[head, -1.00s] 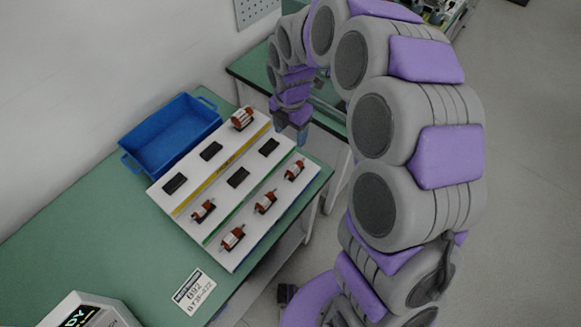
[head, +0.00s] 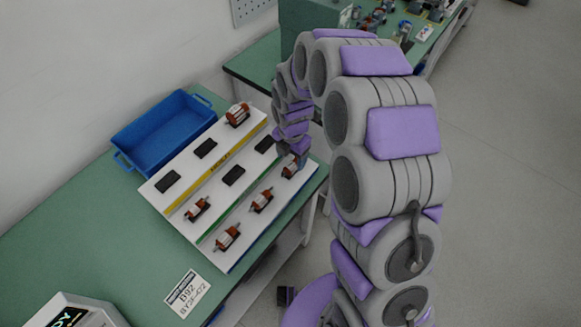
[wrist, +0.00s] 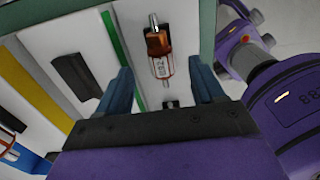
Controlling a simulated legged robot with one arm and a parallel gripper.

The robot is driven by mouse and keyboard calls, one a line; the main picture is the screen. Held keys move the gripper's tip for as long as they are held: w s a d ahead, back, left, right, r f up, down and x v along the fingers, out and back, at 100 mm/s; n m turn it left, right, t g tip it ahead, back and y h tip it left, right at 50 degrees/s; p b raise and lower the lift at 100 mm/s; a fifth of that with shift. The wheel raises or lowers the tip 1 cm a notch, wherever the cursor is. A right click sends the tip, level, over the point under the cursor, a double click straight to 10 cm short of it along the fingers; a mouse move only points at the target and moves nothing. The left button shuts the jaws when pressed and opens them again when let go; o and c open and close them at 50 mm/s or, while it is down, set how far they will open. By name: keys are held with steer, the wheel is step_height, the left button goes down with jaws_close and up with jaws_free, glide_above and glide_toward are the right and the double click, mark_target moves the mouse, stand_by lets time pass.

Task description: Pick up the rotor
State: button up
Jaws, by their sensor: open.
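Several small orange-brown and white rotors sit in dark holders on a white sloped board (head: 205,183). One rotor (head: 291,168) is at the board's right edge. My gripper (head: 297,152) is directly above and beside it, partly covering it in the head view. In the wrist view, my gripper (wrist: 161,72) is open, with a rotor (wrist: 160,50) showing between and just beyond its two blue-grey fingers. I cannot tell whether the fingers touch it. Other rotors stand at the board's middle (head: 261,200), lower edge (head: 227,238), left (head: 197,208) and top (head: 238,114).
A blue bin (head: 150,160) stands behind the board on the green table (head: 90,228). Several black holders, such as one at the left (head: 167,182), are empty. A printed card (head: 187,294) and a display device (head: 72,312) are in front.

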mark_target(291, 163)
steer(key=f, duration=0.3)
steer(key=shift+d+b, duration=0.35)
steer(key=shift+b, duration=0.05)
steer(key=shift+a+f, duration=0.2)
steer(key=shift+f, duration=0.25)
steer(key=shift+a, duration=0.35)
steer(key=shift+c, duration=1.2)
steer(key=shift+d+r, duration=0.1)
steer(key=shift+d, duration=0.25)
steer(key=c, duration=0.6)
steer(key=shift+a, duration=0.15)
jaws_close()
